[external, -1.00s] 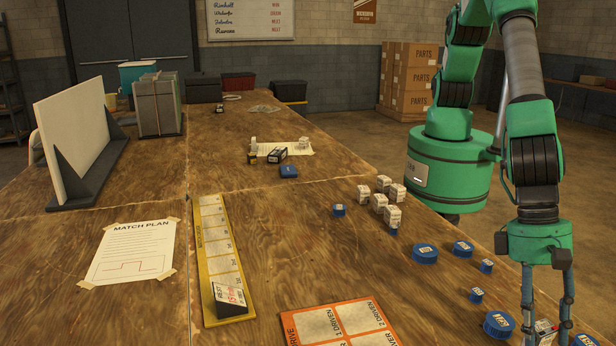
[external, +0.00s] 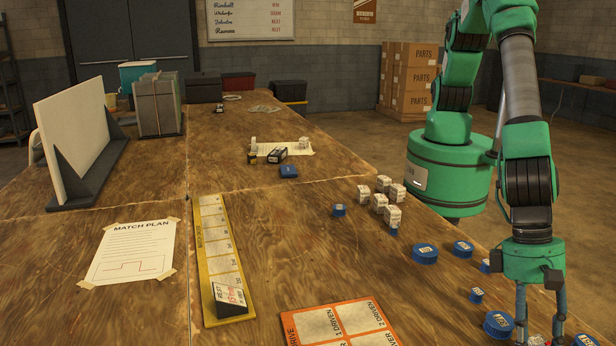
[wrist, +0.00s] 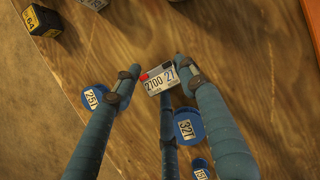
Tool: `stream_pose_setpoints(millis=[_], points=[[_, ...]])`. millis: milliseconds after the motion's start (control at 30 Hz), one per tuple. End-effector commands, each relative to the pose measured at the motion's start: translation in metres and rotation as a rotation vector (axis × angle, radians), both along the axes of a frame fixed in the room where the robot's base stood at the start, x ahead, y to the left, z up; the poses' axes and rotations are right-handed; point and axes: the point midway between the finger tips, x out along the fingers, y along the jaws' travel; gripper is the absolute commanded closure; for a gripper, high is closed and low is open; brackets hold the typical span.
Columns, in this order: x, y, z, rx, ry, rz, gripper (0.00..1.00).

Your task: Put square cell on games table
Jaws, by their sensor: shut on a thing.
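My gripper (wrist: 157,66) is low over the near right part of the wooden table, at the bottom edge of the external view (external: 540,318). In the wrist view it is shut on a small white block (wrist: 160,80) with a printed label reading 2700 27 and a red corner, likely the square cell. The block shows as a white patch between the fingers in the external view (external: 536,340). Whether it touches the table is unclear. The wooden table (external: 270,240) fills the foreground; nothing readable names it the games table.
Blue round pieces (wrist: 187,127) lie close beside my fingers, one at left (wrist: 97,97). A yellow and black block (wrist: 42,20) is at the upper left. White boxes (external: 379,202), an orange board (external: 372,306) and a yellow strip (external: 207,260) lie on the table. Its middle is clear.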

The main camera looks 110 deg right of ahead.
Motion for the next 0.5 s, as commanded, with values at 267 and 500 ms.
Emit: stream_pose_setpoints(millis=[267,500], points=[[-0.0001,-0.0001,-0.0004,0.000,0.000,0.000,0.40],[-0.0001,0.0000,0.0016,0.000,0.000,0.000,0.40]])
